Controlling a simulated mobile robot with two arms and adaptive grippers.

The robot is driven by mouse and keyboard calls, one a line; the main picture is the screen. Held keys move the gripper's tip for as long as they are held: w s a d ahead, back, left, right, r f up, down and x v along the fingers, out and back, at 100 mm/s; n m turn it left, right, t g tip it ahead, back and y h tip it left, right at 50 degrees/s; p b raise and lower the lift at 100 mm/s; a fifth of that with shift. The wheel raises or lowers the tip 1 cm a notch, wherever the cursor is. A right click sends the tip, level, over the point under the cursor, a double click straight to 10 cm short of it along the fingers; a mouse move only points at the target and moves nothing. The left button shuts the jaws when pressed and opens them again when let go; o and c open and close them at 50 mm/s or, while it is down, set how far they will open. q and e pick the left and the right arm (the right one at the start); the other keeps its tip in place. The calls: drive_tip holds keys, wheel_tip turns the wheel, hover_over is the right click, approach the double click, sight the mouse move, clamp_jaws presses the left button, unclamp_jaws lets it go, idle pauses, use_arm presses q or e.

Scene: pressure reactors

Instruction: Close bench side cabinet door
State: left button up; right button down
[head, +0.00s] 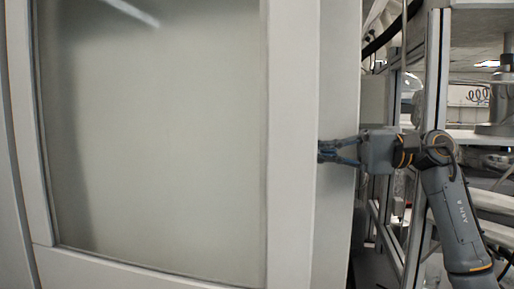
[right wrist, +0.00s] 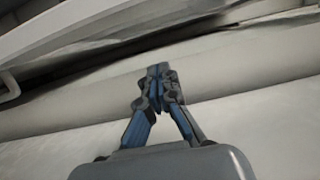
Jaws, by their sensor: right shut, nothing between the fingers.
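The cabinet door (head: 293,150) is a large white-framed panel with a frosted pane (head: 160,130). It fills the left and middle of the head view. My right gripper (head: 322,151) comes in from the right, with its fingertips at the right edge of the door frame. I cannot tell whether they touch it. In the right wrist view the fingers of this gripper (right wrist: 158,72) are together and hold nothing, in front of pale, blurred surfaces. A handle is not clear in the head view. My left gripper is not in view.
A metal-profile rack (head: 430,120) with shelves and equipment stands at the right, close behind my right arm. A white side panel (head: 340,80) lies just right of the door frame. Dark cables (head: 390,35) hang at the top.

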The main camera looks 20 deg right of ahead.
sight(257, 157)
drive_tip(key=a+p, duration=0.1)
drive_tip(key=a, duration=0.2)
drive_tip(key=a+p, duration=0.1)
drive_tip(key=a, duration=0.3)
drive_tip(key=w+a+p, duration=0.1)
drive_tip(key=a+p, duration=0.1)
drive_tip(key=a, duration=0.1)
drive_tip(key=shift+a, duration=0.4)
drive_tip(key=shift+s+a, duration=0.15)
drive_tip(key=shift+s, duration=0.25)
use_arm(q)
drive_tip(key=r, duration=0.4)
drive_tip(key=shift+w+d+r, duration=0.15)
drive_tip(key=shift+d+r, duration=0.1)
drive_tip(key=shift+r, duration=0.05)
use_arm(e)
drive_tip(key=shift+a, duration=0.1)
